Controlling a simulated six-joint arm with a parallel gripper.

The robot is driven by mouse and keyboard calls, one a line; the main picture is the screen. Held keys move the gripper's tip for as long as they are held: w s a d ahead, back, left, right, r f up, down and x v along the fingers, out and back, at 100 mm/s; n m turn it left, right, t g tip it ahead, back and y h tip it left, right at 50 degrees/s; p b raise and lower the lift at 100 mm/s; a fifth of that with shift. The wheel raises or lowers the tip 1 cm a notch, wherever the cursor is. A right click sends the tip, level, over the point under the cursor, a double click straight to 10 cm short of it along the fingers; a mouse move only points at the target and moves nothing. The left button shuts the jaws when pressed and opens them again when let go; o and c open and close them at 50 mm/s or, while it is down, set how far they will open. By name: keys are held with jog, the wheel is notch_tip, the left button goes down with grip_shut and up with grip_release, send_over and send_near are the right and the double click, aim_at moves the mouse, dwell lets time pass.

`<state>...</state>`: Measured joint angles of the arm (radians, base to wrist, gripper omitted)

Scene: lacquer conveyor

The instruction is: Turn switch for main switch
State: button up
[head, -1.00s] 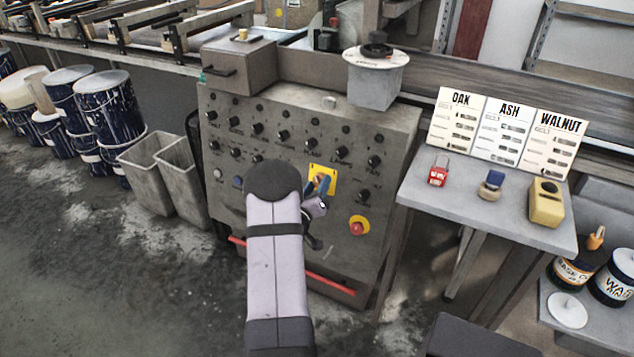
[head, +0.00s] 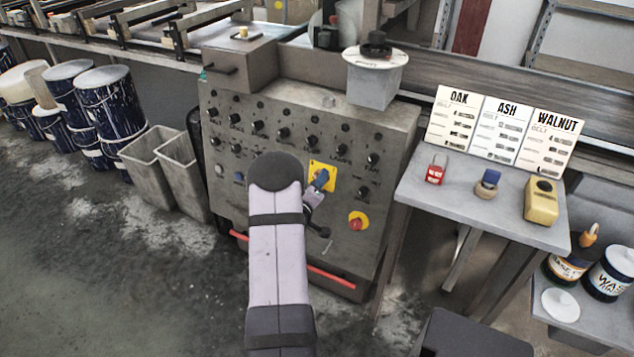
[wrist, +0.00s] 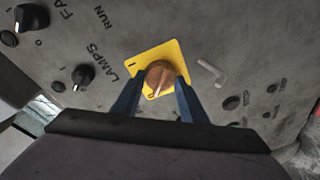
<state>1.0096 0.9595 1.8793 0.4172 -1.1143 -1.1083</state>
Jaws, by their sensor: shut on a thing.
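The main switch is a round brown-orange knob (wrist: 160,75) on a yellow square plate (wrist: 143,63) in the wrist view. Its pale pointer mark faces the lower edge of that view. The plate also shows on the control panel in the head view (head: 329,169), where the gripper covers the knob. My gripper (wrist: 161,84) has its two blue fingers on either side of the knob, shut on it. In the head view my gripper (head: 320,180) reaches the plate from the front.
The grey control panel (head: 230,190) carries rows of small black knobs. A red emergency button (head: 357,223) on a yellow base sits below right of the switch. A side table (head: 470,200) holds a red padlock (head: 435,172) and a yellow box (head: 541,202).

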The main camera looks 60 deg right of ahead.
jog(key=o, duration=1.1)
jog(key=shift+c, duration=0.2)
jog(key=shift+a, duration=0.1)
jog(key=v, duration=0.7)
